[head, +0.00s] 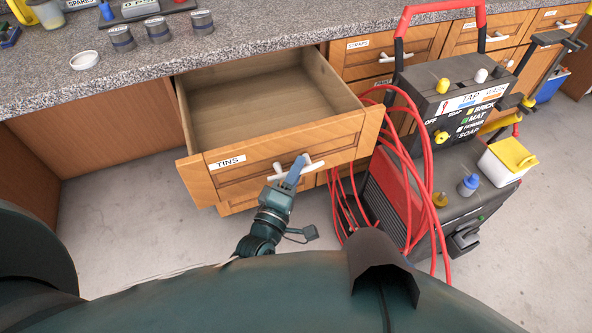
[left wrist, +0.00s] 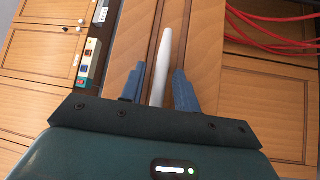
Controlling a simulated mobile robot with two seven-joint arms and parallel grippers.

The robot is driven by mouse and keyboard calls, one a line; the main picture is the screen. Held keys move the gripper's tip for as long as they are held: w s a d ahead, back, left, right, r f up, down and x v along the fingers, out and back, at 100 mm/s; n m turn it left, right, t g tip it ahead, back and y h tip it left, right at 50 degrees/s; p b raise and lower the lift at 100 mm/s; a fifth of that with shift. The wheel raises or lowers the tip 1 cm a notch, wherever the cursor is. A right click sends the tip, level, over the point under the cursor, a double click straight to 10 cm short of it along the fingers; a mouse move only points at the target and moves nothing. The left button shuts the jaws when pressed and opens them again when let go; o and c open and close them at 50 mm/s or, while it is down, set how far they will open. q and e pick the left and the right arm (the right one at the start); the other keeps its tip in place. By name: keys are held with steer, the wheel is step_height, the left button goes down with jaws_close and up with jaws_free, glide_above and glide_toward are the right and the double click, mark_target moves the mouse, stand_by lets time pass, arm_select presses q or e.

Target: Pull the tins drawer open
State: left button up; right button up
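The tins drawer (head: 265,158), a wooden drawer with a "TINS" label, stands pulled far out from under the counter. Its inside is visible and empty. Its white bar handle (head: 311,166) is on the front panel; it also shows in the left wrist view (left wrist: 162,62). My left gripper (head: 293,172) is at the handle. In the left wrist view its two blue fingers (left wrist: 159,85) stand on either side of the white bar, with narrow gaps showing, so it looks open around the bar. My right gripper is not in view.
A pressure washer cart (head: 440,170) with red hoses (head: 412,140) stands close to the drawer's right side. The granite counter (head: 235,40) holds several tins and a white lid (head: 85,60). More closed drawers (head: 385,48) are behind the cart. The floor (head: 115,215) left of the drawer is clear.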

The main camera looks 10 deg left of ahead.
arm_select(q)
steer(key=shift+o, duration=0.2)
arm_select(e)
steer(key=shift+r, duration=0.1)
arm_select(q)
steer(key=v, duration=0.7)
steer(key=shift+s, duration=0.25)
steer(key=shift+a, duration=0.1)
